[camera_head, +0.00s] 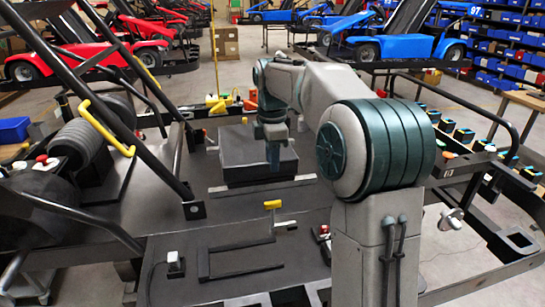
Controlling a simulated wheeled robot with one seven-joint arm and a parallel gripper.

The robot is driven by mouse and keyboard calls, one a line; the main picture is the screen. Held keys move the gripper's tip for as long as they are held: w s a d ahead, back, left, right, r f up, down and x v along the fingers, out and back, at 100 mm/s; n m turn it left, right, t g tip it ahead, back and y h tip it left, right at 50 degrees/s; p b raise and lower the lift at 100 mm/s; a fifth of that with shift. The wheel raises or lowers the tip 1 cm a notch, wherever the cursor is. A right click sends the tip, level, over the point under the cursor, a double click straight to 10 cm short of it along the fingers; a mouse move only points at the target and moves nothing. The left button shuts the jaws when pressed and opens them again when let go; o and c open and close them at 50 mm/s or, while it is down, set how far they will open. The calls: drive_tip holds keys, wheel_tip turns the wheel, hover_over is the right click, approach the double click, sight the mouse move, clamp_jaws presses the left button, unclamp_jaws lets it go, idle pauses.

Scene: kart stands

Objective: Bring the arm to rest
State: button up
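My gripper (273,153) hangs at the end of my bent arm near the middle of the view, pointing down. It is in front of and over a dark box (235,165) on the grey deck of the kart stand. The fingers are small and dark here, and I cannot tell whether they are open or shut. Nothing is clearly seen between them. I cannot tell whether the gripper touches the box.
A black frame with a yellow handle (107,127) rises at the left. A yellow-topped lever (272,204) stands on the deck. Several coloured devices line the right rail. Red karts (85,50) and blue karts (395,45) stand behind. Bare floor (455,265) shows lower right.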

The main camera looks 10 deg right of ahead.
drive_tip(key=shift+s, duration=0.1)
drive_tip(key=s+f+m+t, duration=0.1)
drive_tip(key=s+f+m, duration=0.3)
drive_tip(key=s+m, duration=0.5)
drive_tip(key=s+d+f+m+t, duration=0.1)
drive_tip(key=s+f+m, duration=0.3)
drive_tip(key=s+m, duration=0.5)
drive_tip(key=s+t, duration=0.1)
drive_tip(key=s, duration=0.8)
drive_tip(key=shift+s, duration=0.3)
drive_tip(key=shift+d, duration=0.1)
